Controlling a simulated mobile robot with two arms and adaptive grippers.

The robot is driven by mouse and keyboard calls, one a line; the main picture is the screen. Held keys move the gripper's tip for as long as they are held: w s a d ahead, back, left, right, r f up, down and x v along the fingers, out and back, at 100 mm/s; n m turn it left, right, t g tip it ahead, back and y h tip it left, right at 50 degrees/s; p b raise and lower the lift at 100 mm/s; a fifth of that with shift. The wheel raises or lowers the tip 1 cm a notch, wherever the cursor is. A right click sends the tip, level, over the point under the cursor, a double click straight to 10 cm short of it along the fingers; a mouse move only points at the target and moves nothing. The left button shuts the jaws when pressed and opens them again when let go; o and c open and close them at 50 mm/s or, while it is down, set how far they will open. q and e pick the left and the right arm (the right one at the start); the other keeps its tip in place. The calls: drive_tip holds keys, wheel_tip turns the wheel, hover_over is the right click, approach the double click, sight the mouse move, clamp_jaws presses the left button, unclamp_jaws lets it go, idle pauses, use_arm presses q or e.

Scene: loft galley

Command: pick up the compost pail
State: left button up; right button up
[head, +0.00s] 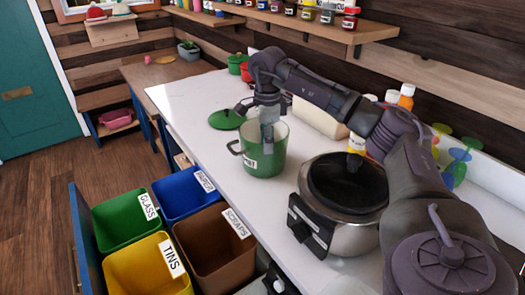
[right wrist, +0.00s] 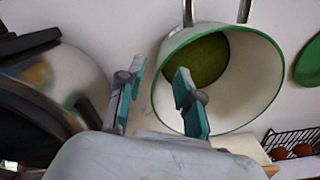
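The compost pail (head: 264,158) is a green enamel pail with a cream inside, a side handle and a partly hidden label. It stands upright and uncovered on the white counter. In the right wrist view the pail (right wrist: 245,85) shows its open mouth, with dark green at the bottom. My right gripper (head: 267,137) is at the pail's rim. In the right wrist view its teal-padded fingers (right wrist: 158,98) are apart, one outside the near rim and one over the mouth; I cannot tell whether they touch it. A green lid (head: 227,119) lies behind the pail. My left gripper is not in view.
A steel cooker (head: 342,205) with a dark top stands close to the pail, under my right arm. Labelled bins stand below the counter edge, including a brown scraps bin (head: 214,250). A wire basket (right wrist: 290,145) is near the pail. The counter's far left is clear.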

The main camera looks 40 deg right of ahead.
sight(267, 157)
drive_tip(key=shift+w+d+f, duration=0.1)
drive_tip(key=shift+d+f, duration=0.05)
drive_tip(key=shift+f, duration=0.5)
drive_tip(key=shift+f+p, duration=0.35)
drive_tip(key=shift+f, duration=0.05)
wheel_tip(267, 157, down, 4)
drive_tip(key=shift+r+p, duration=0.25)
drive_tip(key=shift+p, duration=0.25)
drive_tip(key=shift+f, duration=0.4)
drive_tip(key=shift+r, duration=0.1)
clamp_jaws()
